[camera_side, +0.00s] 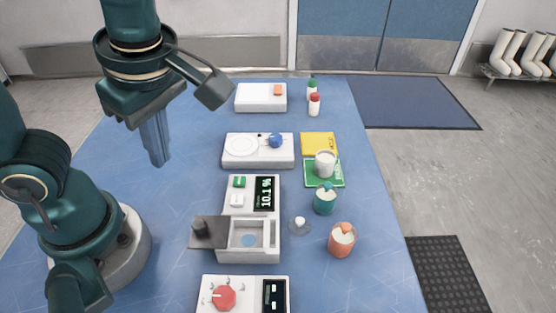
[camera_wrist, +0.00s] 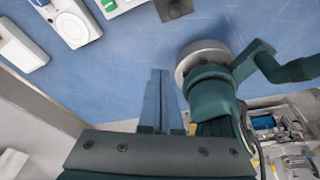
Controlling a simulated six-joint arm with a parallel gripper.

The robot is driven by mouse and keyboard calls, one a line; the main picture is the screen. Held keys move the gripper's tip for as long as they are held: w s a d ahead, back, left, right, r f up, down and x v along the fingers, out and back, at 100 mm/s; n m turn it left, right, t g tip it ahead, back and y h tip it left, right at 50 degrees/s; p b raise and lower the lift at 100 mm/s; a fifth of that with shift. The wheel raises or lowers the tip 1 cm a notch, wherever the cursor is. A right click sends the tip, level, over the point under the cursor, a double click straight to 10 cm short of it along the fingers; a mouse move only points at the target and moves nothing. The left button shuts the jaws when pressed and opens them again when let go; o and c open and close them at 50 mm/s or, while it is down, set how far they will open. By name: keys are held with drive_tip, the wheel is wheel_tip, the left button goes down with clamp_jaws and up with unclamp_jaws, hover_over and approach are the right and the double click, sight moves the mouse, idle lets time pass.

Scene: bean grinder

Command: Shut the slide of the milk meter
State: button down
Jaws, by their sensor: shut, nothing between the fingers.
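The milk meter (camera_side: 236,190) is a white box with a display reading 10.1 %, a green button and a white button, in the middle of the blue table. Its dark grey slide (camera_side: 208,233) sticks out to the left, and the tray opening (camera_side: 262,235) is uncovered, with a pale blue round spot inside. In the wrist view the slide's dark end (camera_wrist: 174,9) shows at the top edge. My gripper (camera_side: 158,163) is shut and empty, pointing down above the table, to the left of and behind the meter, apart from it. It also shows in the wrist view (camera_wrist: 160,72).
A device with a red knob (camera_side: 224,296) stands in front of the meter, a white device with a blue ball (camera_side: 275,140) behind it. Jars (camera_side: 341,240), a small glass lid (camera_side: 300,226) and a white cup (camera_side: 325,163) stand to the right.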

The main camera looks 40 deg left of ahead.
sight(228, 221)
drive_tip(key=shift+m+y, duration=0.4)
drive_tip(key=shift+m, duration=0.3)
drive_tip(key=x, duration=0.3)
drive_tip(key=d+x, duration=0.1)
drive_tip(key=x, duration=0.2)
drive_tip(key=d+x, duration=0.1)
drive_tip(key=x, duration=0.3)
drive_tip(key=shift+s+f, duration=0.35)
drive_tip(key=d, duration=0.2)
drive_tip(key=shift+w+d+f, duration=0.25)
drive_tip(key=shift+w+d, duration=0.05)
drive_tip(key=shift+w, duration=0.05)
drive_tip(key=shift+w+d, duration=0.1)
drive_tip(key=shift+d, duration=0.55)
drive_tip(key=shift+w+d, duration=2.35)
drive_tip(key=shift+d, duration=0.05)
